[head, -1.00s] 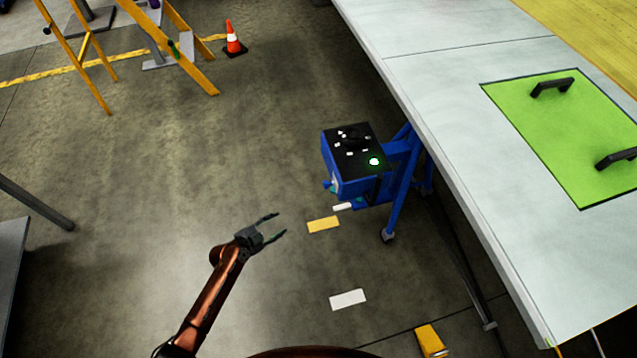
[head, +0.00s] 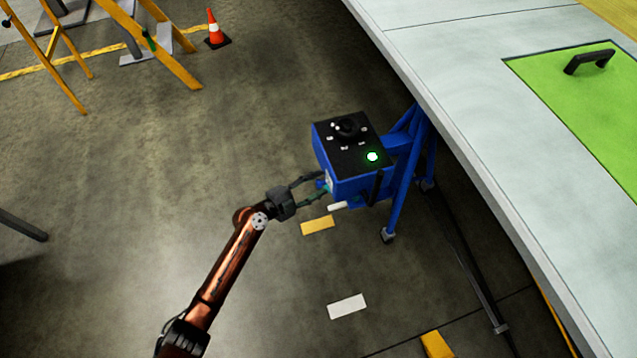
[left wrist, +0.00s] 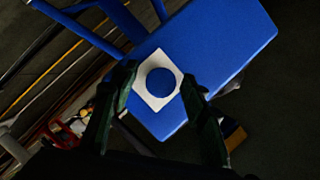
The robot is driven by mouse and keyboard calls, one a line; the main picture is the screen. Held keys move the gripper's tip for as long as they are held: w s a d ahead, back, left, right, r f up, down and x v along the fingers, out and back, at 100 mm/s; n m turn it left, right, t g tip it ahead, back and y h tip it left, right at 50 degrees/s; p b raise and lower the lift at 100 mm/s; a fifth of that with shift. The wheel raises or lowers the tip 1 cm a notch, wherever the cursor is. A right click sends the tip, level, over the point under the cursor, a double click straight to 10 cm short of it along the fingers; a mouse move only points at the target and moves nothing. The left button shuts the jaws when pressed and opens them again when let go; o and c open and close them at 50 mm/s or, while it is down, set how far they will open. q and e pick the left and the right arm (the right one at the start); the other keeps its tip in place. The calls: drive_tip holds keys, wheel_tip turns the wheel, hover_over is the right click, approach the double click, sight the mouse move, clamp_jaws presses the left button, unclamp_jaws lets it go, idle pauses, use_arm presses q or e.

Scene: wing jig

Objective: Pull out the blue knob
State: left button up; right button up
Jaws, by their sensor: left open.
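The blue knob (left wrist: 161,82) is a round disc on a white square plate (left wrist: 151,101) on the side of the blue box (left wrist: 224,38). In the head view the knob (head: 321,184) shows small on the box's left side. My left gripper (head: 321,188) is open, with its fingertips close to the knob. In the left wrist view the two dark fingers (left wrist: 160,80) stand on either side of the knob, with gaps between. I cannot tell whether the tips reach past its face. My right gripper is not in view.
The blue box has a black top (head: 350,143) with a lit green button (head: 372,156) and stands on a blue stand (head: 397,205). A large white table (head: 470,110) with a green panel (head: 600,100) lies to the right.

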use_arm(q)
drive_tip(key=shift+w+d, duration=0.15)
drive_tip(key=shift+d, duration=0.1)
drive_tip(key=shift+c, duration=0.7)
drive_tip(key=shift+f, duration=0.1)
clamp_jaws()
